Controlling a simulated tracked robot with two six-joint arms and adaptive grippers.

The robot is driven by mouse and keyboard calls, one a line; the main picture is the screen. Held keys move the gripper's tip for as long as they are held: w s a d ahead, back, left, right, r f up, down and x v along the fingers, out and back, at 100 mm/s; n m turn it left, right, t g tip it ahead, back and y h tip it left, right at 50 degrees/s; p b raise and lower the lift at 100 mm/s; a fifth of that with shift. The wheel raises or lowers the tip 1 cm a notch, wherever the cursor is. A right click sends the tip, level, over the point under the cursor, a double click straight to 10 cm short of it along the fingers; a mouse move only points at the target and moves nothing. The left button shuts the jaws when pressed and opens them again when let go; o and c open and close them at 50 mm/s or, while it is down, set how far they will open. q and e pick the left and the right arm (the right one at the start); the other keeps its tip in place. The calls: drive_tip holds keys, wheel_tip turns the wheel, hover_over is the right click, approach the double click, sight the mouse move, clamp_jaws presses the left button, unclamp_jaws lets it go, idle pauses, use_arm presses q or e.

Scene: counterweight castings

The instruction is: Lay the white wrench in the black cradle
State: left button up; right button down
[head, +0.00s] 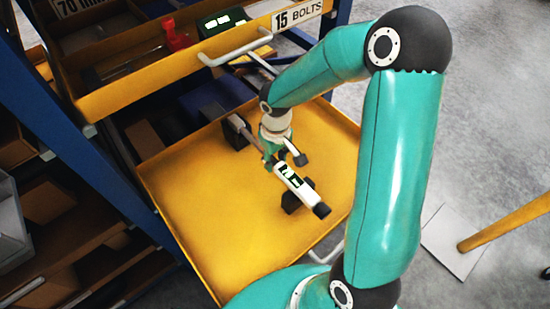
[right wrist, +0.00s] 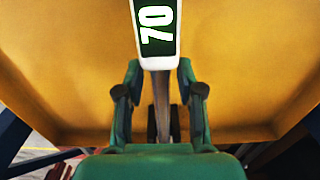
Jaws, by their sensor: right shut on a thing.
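The white wrench (head: 293,183) has a white handle with a dark display, a black end and a grey shaft. It lies slantwise above the yellow tray. Its display reads 70 in the right wrist view (right wrist: 156,27). The black cradle shows as two dark blocks, one under the handle (head: 291,203) and one near the far end of the shaft (head: 236,138). I cannot tell whether the wrench touches them. My right gripper (head: 284,160) is shut on the wrench's shaft, just beyond the handle; its fingers flank the shaft in the wrist view (right wrist: 160,92). My left gripper is not in view.
The yellow tray (head: 205,235) is pulled out and otherwise bare. Above it at the upper left is a yellow drawer (head: 160,70) labelled 15 BOLTS, with a red item (head: 175,36) inside. Blue rack posts (head: 95,165) stand at left. A yellow post (head: 505,222) is at right.

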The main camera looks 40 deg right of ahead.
drive_tip(key=shift+f+b, duration=0.75)
drive_tip(key=shift+f, duration=0.05)
idle(0.4)
drive_tip(key=c, duration=0.7)
unclamp_jaws()
drive_tip(key=shift+o, duration=0.2)
drive_tip(key=shift+r, duration=0.1)
drive_tip(key=shift+r+p, duration=2.55)
drive_tip(key=shift+r, duration=0.9)
